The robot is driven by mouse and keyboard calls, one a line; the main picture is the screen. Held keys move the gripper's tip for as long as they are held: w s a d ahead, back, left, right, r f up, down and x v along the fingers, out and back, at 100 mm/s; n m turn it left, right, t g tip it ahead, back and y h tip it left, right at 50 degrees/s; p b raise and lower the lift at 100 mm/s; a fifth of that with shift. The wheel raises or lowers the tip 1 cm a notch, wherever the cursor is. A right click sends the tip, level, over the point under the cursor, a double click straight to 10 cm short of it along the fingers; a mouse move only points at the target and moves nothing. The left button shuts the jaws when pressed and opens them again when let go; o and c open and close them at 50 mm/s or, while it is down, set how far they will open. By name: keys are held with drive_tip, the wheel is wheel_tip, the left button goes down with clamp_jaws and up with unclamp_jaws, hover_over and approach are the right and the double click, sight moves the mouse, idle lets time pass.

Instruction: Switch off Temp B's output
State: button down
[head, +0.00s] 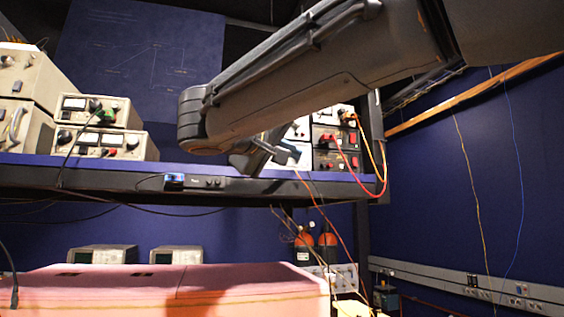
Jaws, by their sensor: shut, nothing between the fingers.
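I cannot read a label saying Temp B on any instrument. Two cream units with meters and knobs, an upper one (98,110) and a lower one (105,142), are stacked on the left of the shelf. A small panel with a lit blue display (174,181) is on the shelf's front edge. Dark modules with red parts (335,137) stand on the shelf at right, partly behind my arm. My gripper (288,153) shows small below my arm, in front of a pale panel beside those modules. It is shut and empty; whether it touches anything is unclear.
The shelf (110,172) runs across at mid height. Red and orange cables (384,160) hang at its right end. Below are a pink foam block (130,285), two grey instruments (176,254) and red-topped bottles (327,241).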

drive_tip(key=w+a+p, duration=0.1)
drive_tip(key=w+a, duration=0.1)
drive_tip(key=w, duration=0.5)
drive_tip(key=shift+p, duration=0.3)
drive_tip(key=shift+w, duration=0.2)
idle(1.6)
drive_tip(key=shift+w+a+b, duration=0.15)
drive_tip(key=shift+w+b, duration=0.1)
drive_tip(key=shift+b, duration=0.15)
drive_tip(key=shift+w+a, duration=0.1)
drive_tip(key=shift+w, duration=0.2)
idle(0.6)
drive_tip(key=shift+s+b, duration=0.1)
drive_tip(key=shift+b, duration=0.3)
drive_tip(key=shift+s+d+b, duration=0.25)
drive_tip(key=shift+s+b, duration=0.35)
drive_tip(key=shift+s, duration=0.15)
